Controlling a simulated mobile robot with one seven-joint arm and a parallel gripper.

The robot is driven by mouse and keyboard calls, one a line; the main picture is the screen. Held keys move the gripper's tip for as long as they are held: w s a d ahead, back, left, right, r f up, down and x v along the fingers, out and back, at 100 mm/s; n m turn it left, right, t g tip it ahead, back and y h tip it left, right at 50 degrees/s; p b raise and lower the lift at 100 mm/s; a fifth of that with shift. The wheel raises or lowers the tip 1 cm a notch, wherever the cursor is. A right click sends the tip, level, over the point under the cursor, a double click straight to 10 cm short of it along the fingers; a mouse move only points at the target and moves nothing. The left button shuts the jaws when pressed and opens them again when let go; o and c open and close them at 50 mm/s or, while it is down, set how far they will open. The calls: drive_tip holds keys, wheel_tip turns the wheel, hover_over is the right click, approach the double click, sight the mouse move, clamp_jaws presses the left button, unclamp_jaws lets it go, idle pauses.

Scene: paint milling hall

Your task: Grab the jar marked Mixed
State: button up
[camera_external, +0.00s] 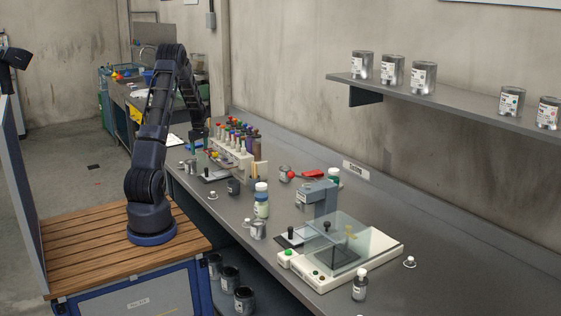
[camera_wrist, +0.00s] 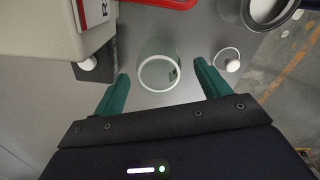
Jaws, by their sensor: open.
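In the wrist view a pale, see-through jar (camera_wrist: 160,72) with a round rim stands on the grey bench. My gripper (camera_wrist: 161,85) is open, with one teal finger on each side of the jar and visible space between each finger and it. No label on this jar can be read from here, so I cannot tell whether it is marked Mixed. In the external view my gripper (camera_external: 198,138) is low over the far part of the bench, partly hidden by my arm. Bottles with white caps (camera_external: 261,200) stand nearer on the bench; their labels are too small to read.
In the wrist view a metal can (camera_wrist: 268,10) stands at the upper right by the bench edge, beside a small white knob (camera_wrist: 233,65). A beige block (camera_wrist: 60,28) is close at the upper left. A rack of colourful bottles (camera_external: 232,150) lines the bench.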

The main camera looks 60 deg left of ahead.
sight(201, 155)
drive_tip(key=shift+w+f, duration=0.1)
drive_tip(key=shift+f, duration=2.3)
drive_tip(key=c, duration=1.1)
drive_tip(key=shift+r, duration=0.15)
